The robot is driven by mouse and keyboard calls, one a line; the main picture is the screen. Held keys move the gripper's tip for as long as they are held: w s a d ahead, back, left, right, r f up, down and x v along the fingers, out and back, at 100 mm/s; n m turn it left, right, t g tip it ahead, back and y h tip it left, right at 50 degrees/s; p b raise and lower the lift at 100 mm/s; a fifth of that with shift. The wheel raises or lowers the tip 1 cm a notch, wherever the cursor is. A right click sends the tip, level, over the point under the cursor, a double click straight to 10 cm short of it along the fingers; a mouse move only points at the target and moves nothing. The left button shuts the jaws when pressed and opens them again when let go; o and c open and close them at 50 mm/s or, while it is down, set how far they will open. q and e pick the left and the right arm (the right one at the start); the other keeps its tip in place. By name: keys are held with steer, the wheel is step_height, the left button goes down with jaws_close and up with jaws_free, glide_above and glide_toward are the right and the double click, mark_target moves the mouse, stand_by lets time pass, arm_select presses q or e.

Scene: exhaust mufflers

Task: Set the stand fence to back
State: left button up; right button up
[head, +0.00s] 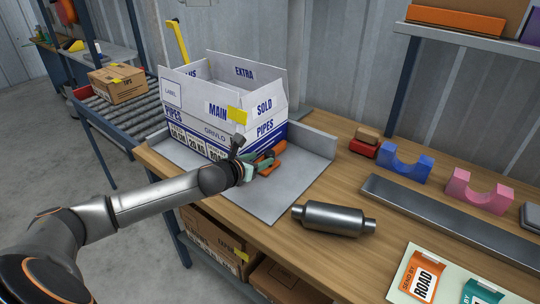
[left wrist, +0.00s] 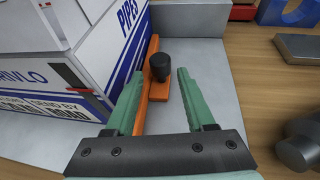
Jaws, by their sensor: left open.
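The stand (head: 300,180) is a grey metal plate with a raised wall at its back, on the wooden bench. An orange fence (head: 276,149) with a black knob lies on it beside the open box; it also shows in the left wrist view (left wrist: 155,88), with the black knob (left wrist: 162,67) upright. My left gripper (head: 263,164) is low over the plate, in front of the box. In the left wrist view its green fingers (left wrist: 161,73) are open, with the knob between their tips and a gap visible on the right. The left finger partly hides the fence. My right gripper is out of view.
An open white box (head: 215,135) stands on the plate, close to the left finger. A steel muffler (head: 333,219) lies to the right. Blue (head: 404,164) and pink (head: 478,192) cradles and a metal bar (head: 440,222) are farther right. A roller conveyor (head: 140,117) stands left.

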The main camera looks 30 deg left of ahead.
mark_target(267, 156)
arm_select(q)
steer(key=shift+b+x, duration=0.35)
steer(key=shift+x, duration=3.15)
jaws_close()
